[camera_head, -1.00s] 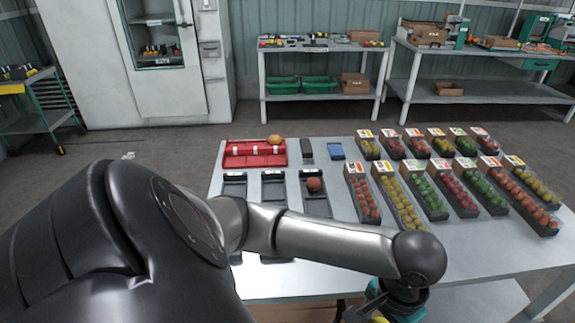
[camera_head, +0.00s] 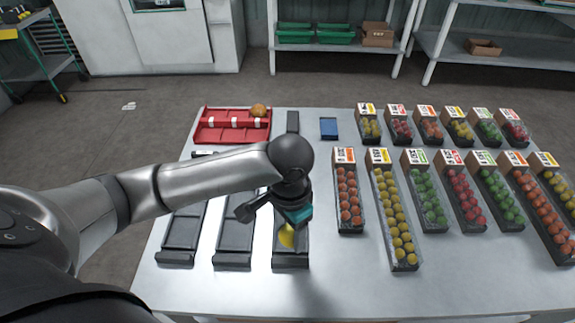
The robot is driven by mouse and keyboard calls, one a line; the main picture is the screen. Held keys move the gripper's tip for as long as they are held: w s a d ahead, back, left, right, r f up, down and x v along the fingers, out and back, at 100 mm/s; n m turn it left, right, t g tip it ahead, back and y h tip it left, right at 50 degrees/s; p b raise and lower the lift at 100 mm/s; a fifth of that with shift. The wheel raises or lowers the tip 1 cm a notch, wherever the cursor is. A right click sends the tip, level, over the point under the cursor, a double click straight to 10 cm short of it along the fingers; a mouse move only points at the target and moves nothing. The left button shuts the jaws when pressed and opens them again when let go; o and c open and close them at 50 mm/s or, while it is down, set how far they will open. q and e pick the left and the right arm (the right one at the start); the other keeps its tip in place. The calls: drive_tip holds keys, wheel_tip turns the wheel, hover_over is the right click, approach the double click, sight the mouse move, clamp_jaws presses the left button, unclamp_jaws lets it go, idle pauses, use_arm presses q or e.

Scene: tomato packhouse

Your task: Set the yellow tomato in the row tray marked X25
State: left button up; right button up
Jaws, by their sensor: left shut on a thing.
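The yellow tomato (camera_head: 287,237) is in the jaws of my left gripper (camera_head: 288,229), over or inside the front part of the rightmost of three black row trays (camera_head: 291,263). I cannot tell whether it touches the tray floor. The middle row tray (camera_head: 233,258) and the left row tray (camera_head: 175,257) look empty where they show. My left arm covers the far ends of these trays, and no X25 mark can be read. My right gripper is not in view.
A red tray (camera_head: 205,136) with an orange-brown tomato (camera_head: 259,110) at its corner stands at the back left. A black item (camera_head: 292,122) and a blue item (camera_head: 328,128) lie beside it. Filled, labelled trays, one of yellow tomatoes (camera_head: 391,205), crowd the right side.

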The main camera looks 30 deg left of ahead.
use_arm(q)
drive_tip(key=w+a+r+m+p, duration=0.15)
drive_tip(key=w+m, duration=0.25)
drive_tip(key=m, duration=0.5)
drive_tip(key=w+a+m+p, duration=0.2)
drive_tip(key=w+m, duration=0.2)
drive_tip(key=m, duration=0.6)
drive_tip(key=w+a+m+p, duration=0.2)
drive_tip(key=w+m, duration=0.3)
drive_tip(key=m, duration=0.4)
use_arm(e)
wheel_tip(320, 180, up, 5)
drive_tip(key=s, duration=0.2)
use_arm(q)
drive_tip(key=f+b, duration=0.4)
drive_tip(key=b, duration=0.1)
drive_tip(key=shift+s+a, duration=0.1)
drive_tip(key=shift+a, duration=0.1)
drive_tip(key=shift+f+b, duration=0.75)
drive_tip(key=shift+f, duration=0.4)
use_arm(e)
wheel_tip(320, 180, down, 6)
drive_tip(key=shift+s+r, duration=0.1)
use_arm(q)
drive_tip(key=o, duration=0.7)
drive_tip(key=shift+c, duration=0.2)
